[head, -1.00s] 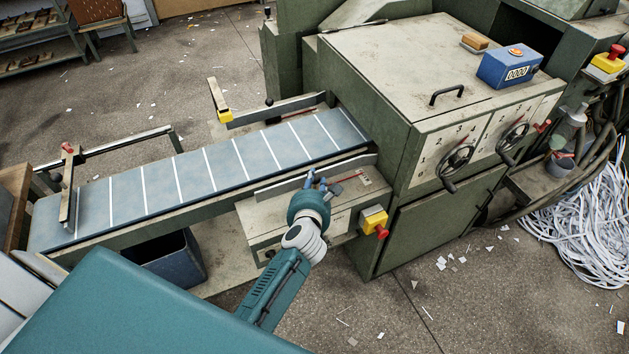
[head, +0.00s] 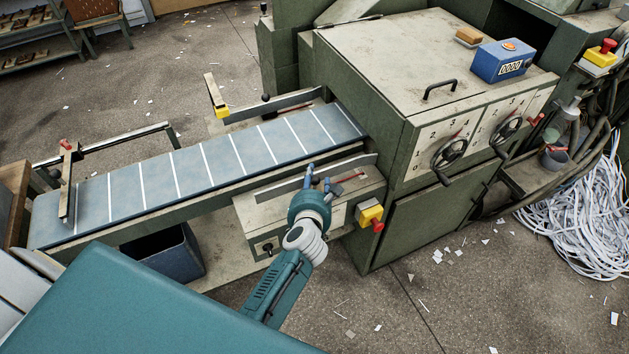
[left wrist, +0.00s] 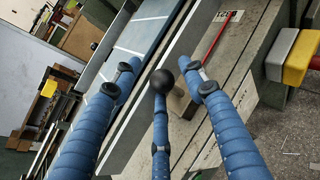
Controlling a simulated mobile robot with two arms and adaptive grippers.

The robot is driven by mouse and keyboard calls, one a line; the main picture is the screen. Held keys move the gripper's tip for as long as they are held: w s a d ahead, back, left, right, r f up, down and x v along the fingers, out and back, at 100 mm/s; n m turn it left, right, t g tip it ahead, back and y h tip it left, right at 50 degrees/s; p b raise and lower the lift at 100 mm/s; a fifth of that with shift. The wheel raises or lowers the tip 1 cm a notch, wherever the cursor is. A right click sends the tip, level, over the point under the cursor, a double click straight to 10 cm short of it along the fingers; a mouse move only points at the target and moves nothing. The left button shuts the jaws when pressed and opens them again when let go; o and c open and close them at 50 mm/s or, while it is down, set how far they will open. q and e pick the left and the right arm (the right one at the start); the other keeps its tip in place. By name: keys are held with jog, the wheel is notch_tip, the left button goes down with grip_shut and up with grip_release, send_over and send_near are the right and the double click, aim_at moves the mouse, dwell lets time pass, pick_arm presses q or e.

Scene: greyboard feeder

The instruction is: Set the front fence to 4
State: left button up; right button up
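The front fence (head: 350,166) is a long grey metal strip along the near side of the blue feed belt (head: 215,170); it also runs through the left wrist view (left wrist: 172,62). Its black ball knob (left wrist: 162,80) shows between my blue fingers in the left wrist view. My left gripper (head: 319,177) is over the fence's near side, its fingers spread around the knob with gaps on both sides. A red pointer (head: 349,178) lies by a small scale on the grey ledge; the scale figures (left wrist: 227,17) are too small to read surely. My right gripper is not in view.
A yellow box with a red button (head: 370,214) sits just right of my left gripper. The green machine housing (head: 385,100) with two handwheels stands beyond. The rear fence (head: 275,106) is across the belt. A dark bin (head: 165,257) stands below.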

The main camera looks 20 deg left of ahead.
pick_arm(q)
jog(key=shift+s+d, duration=0.1)
jog(key=shift+s, duration=0.2)
jog(key=v, duration=1.1)
jog(key=shift+r, duration=0.2)
jog(key=shift+s+d, duration=0.1)
